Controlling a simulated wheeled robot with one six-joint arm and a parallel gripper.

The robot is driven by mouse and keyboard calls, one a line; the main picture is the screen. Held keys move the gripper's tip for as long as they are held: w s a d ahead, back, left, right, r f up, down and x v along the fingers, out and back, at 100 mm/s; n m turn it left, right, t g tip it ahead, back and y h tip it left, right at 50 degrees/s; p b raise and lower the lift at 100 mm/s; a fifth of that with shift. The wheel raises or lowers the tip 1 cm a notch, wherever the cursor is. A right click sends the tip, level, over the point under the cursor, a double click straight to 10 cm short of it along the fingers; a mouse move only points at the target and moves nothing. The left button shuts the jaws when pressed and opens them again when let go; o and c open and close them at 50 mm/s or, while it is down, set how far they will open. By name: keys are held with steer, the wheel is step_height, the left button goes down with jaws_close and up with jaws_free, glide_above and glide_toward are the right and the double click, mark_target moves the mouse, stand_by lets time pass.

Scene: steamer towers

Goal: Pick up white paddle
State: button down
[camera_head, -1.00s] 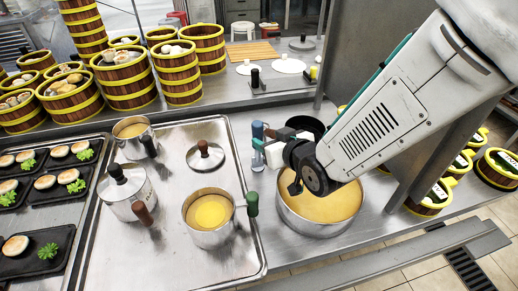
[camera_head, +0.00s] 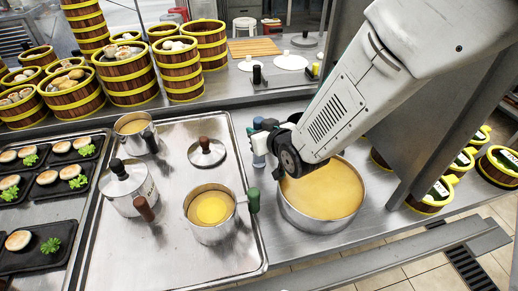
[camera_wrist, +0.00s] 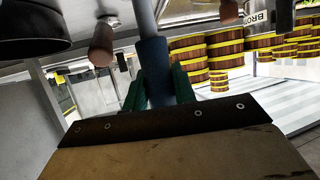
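A blue upright handle with a pale lower end (camera_head: 258,160) stands on the counter between the metal tray and the large pot; I cannot tell for sure that it is the white paddle. In the wrist view the blue handle (camera_wrist: 154,58) runs between the two green fingers of my gripper (camera_wrist: 158,92). The fingers are close on both sides of it, but whether they press on it is unclear. In the head view my gripper (camera_head: 263,136) is at the handle's upper part.
A large pot of yellow liquid (camera_head: 322,192) sits just under my wrist. A metal tray (camera_head: 165,245) at left holds a small yellow-filled pot (camera_head: 209,211), a lidded pot (camera_head: 130,190) and a loose lid (camera_head: 207,153). Steamer baskets (camera_head: 130,83) stand behind.

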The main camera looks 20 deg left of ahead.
steer(key=shift+r, duration=0.1)
step_height(320, 180, up, 18)
stand_by(0.8)
steer(key=c, duration=2)
jaws_free()
steer(key=shift+c, duration=0.2)
jaws_close()
